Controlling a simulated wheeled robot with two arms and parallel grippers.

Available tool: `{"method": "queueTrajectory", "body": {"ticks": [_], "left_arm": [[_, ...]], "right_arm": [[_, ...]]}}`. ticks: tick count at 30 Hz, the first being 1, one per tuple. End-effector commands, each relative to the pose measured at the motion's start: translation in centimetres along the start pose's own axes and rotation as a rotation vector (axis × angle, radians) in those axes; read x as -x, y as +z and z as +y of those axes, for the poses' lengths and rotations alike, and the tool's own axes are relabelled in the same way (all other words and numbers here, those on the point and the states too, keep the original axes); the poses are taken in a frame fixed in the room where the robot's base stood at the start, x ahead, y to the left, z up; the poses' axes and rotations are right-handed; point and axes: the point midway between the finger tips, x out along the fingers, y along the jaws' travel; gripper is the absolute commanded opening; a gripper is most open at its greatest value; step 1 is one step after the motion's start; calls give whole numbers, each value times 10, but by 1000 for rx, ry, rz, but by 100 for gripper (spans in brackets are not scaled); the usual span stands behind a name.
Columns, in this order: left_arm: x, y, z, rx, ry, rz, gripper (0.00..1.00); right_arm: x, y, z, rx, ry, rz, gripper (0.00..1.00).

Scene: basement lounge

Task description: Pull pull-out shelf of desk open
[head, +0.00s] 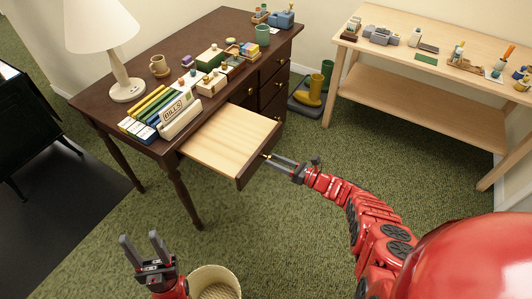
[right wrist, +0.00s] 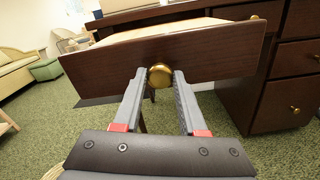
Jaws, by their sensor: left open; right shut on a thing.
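The dark brown desk (head: 110,92) stands at the upper left in the head view. Its pull-out shelf (head: 232,136), with a pale wood top and dark front, sticks out from the desk's front. In the right wrist view the shelf front (right wrist: 205,50) fills the upper middle, with a brass knob (right wrist: 160,75) between my fingers. My right gripper (head: 268,158) is shut on this knob; it also shows in the right wrist view (right wrist: 160,82). A second brass knob (right wrist: 254,17) is near the front's right end. My left gripper (head: 143,245) is open and empty, low at the left, away from the desk.
A lamp (head: 127,85), a BILLS box (head: 180,116) and several small items stand on the desk. A wicker basket (head: 215,282) is beside my left gripper. A light wood workbench (head: 430,85) stands at the right. Green carpet (head: 275,225) is clear before the shelf.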

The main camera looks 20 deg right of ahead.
Motion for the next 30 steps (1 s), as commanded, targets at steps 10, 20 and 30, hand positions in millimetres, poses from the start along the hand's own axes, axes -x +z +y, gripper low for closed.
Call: {"method": "queueTrajectory", "body": {"ticks": [10,20,30], "left_arm": [[-1,0,0,0,0,0,50],[-2,0,0,0,0,0,50],[-5,-1,0,0,0,0,50]], "right_arm": [[4,0,0,0,2,-1,0],[4,0,0,0,1,0,71],[12,1,0,0,-1,0,71]]}}
